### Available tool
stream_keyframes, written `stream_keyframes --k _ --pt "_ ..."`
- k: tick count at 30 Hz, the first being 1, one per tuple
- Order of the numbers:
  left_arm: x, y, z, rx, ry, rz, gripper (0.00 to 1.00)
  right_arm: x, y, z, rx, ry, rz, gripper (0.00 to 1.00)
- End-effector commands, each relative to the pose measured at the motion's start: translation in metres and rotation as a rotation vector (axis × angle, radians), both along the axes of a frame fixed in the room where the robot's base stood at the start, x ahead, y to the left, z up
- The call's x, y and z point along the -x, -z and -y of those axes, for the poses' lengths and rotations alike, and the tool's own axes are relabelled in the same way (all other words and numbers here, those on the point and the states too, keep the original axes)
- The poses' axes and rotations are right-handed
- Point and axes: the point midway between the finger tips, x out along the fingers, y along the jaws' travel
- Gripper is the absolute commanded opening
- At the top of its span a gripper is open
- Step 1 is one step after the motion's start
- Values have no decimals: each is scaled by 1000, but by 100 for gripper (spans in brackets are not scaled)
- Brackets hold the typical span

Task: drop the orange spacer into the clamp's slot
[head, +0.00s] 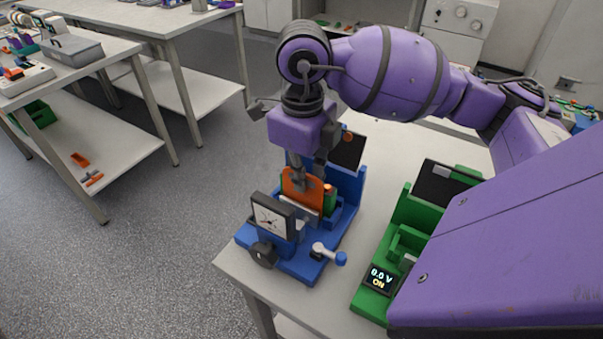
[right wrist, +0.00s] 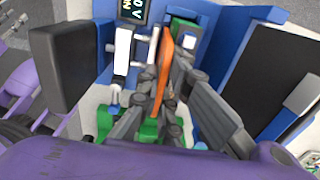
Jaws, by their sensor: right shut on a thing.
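The orange spacer (head: 298,184) is a thin upright plate in my right gripper (head: 298,168), which is shut on it. In the right wrist view the spacer (right wrist: 166,66) shows nearly edge-on between the dark fingers (right wrist: 167,95). The blue clamp (head: 300,266) stands on the table, with a dial gauge, a black knob and a blue-tipped lever. The spacer is over the clamp's middle, behind the dial, beside a green part. Its lower edge is partly hidden by a pale plate, so I cannot tell whether it is inside the slot. My left gripper is not in view.
A green device (head: 373,301) with a display reading 0.0 V ON stands to the right of the clamp. The near-left table corner (head: 229,263) is bare. Another bench (head: 62,75) stands across the floor at left, with orange pieces (head: 80,159) on its lower shelf.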

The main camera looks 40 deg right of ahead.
Motion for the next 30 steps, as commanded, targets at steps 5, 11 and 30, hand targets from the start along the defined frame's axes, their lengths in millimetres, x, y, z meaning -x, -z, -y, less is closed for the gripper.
stream_keyframes --k 5,11,30 --pt "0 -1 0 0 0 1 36 0 -1 0 1 0 1 0" --pt "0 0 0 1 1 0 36 0 0 0 0 0 1 0" --pt "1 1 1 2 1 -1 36 0 2 0 1 1 -2 28"
